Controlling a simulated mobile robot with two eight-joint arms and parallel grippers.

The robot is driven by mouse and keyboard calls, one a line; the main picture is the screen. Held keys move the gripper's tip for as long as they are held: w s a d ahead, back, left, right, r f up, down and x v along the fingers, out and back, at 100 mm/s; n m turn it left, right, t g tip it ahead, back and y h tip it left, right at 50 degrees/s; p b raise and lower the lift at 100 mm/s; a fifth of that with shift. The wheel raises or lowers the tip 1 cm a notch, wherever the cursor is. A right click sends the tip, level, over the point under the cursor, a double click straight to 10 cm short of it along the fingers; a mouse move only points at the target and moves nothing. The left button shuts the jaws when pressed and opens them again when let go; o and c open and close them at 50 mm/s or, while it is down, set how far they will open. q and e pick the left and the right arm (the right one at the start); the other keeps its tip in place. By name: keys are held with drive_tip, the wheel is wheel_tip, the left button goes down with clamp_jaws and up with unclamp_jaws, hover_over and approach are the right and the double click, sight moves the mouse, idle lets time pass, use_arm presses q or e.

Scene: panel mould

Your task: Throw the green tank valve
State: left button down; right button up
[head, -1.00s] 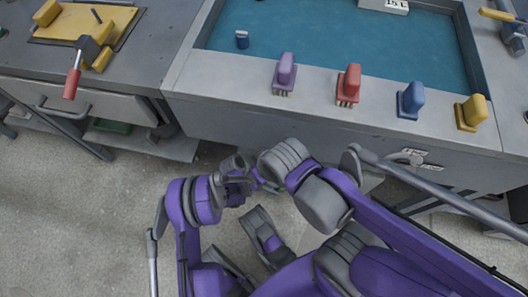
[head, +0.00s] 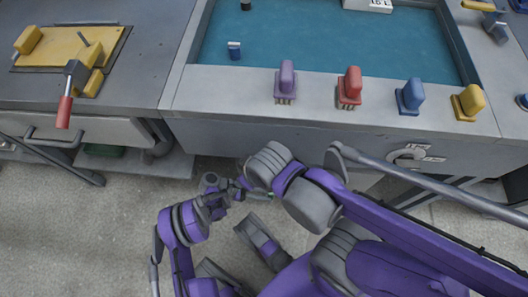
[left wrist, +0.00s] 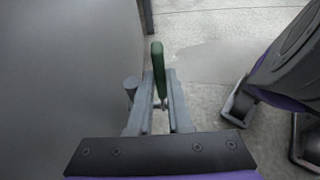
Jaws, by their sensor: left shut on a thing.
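The green tank valve shows as a dark green lever handle (left wrist: 158,62) in the left wrist view, standing up between my fingertips with a thin metal stem below it. My left gripper (left wrist: 158,98) is shut on it. In the head view my left gripper (head: 250,190) is low, in front of the grey tank's front face. Only a small green tip (head: 270,195) of the handle shows there, partly hidden behind my arm.
The grey tank (head: 235,135) holds blue-green liquid. Its front rim carries purple (head: 286,80), red (head: 350,85), blue (head: 411,97) and yellow (head: 468,101) handles. A bench with a red-handled clamp (head: 66,105) stands at left. A grey rail (head: 430,187) crosses at right.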

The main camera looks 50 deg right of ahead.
use_arm(q)
drive_tip(key=c, duration=0.8)
unclamp_jaws()
drive_tip(key=shift+c, duration=0.2)
